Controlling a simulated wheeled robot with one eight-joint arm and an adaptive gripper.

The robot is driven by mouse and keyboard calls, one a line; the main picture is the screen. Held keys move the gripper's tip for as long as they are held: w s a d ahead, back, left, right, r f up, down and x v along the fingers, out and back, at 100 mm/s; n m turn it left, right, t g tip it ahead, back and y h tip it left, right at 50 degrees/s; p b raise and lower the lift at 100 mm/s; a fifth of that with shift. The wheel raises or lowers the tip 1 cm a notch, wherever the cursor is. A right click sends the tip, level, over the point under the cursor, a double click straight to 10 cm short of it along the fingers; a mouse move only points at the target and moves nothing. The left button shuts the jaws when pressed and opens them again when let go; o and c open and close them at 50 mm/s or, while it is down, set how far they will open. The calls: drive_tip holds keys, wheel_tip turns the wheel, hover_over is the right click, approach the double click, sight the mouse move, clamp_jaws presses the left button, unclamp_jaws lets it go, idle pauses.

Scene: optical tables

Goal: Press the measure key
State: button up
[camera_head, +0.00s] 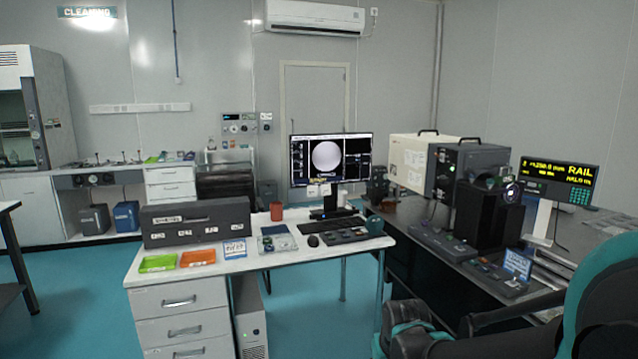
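No key marked as the measure key can be made out at this size. A control box with small buttons (345,236) lies on the white desk, right of the mouse. On the dark optical table, a long dark control panel (443,243) and another dark panel with small keys (492,277) lie near the front edge. A small blue sign (517,264) stands at that second panel. My arm, black and teal, fills the lower right; its fingertips cannot be made out.
The white desk (150,275) carries a monitor (330,160), keyboard (331,224), red cup (276,211), dark case (196,222) and green and orange trays. The optical table holds a large instrument (415,163) and a yellow-lettered display (556,179). Teal floor (80,290) is clear at left.

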clamp_jaws()
idle(1.1)
